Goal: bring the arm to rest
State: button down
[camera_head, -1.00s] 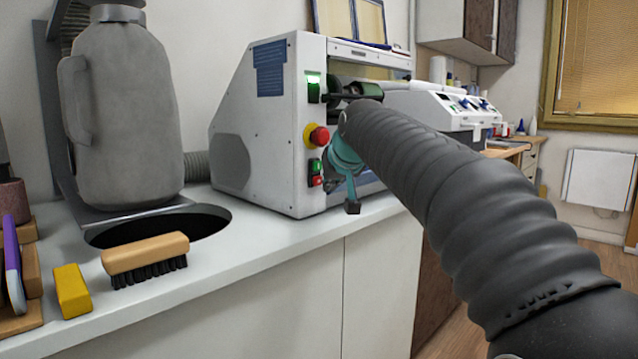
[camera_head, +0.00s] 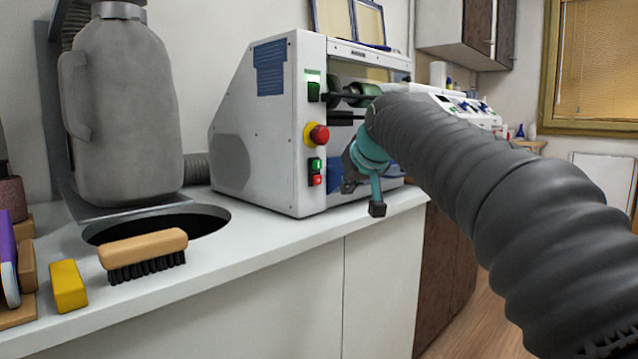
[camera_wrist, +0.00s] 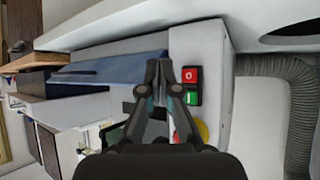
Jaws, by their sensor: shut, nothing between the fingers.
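My arm, in a ribbed dark grey sleeve, reaches in from the right in the head view, with a teal wrist at its end. My gripper is shut and empty; its two dark fingers (camera_wrist: 166,70) stand close together in the wrist view. In the head view the gripper is small and partly hidden behind the teal wrist, in front of the white machine (camera_head: 270,125). In the wrist view the fingertips overlap the machine's front panel (camera_wrist: 213,60), beside its red and green buttons (camera_wrist: 191,85). I cannot tell the gap between fingers and panel.
The machine stands on a white counter (camera_head: 270,255). Left of it are a grey jug-shaped container (camera_head: 125,110), a round dark opening, a wooden brush (camera_head: 143,250) and a yellow block (camera_head: 68,286). A grey hose (camera_wrist: 285,100) shows in the wrist view. Open floor lies at right.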

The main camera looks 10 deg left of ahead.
dwell(0.3)
jog(key=s+d+f+m+g+h, duration=0.1)
jog(key=s+d+f+g, duration=0.1)
jog(key=s+f, duration=0.35)
jog(key=s+d+f+g+h, duration=0.1)
jog(key=s+d+f, duration=0.1)
jog(key=f, duration=0.7)
jog(key=s+d+f+m+p, duration=0.1)
jog(key=s+d+f, duration=0.3)
jog(key=s, duration=0.5)
jog(key=s+d+f+m+g+h, duration=0.1)
jog(key=s+d+f, duration=0.3)
jog(key=s, duration=0.6)
jog(key=s+d+f+m+p, duration=0.1)
jog(key=s+d+f, duration=0.4)
jog(key=s, duration=0.4)
jog(key=shift+s+d+h+p, duration=0.25)
jog(key=shift+d+h+p, duration=0.15)
jog(key=shift+d, duration=0.1)
dwell(1.1)
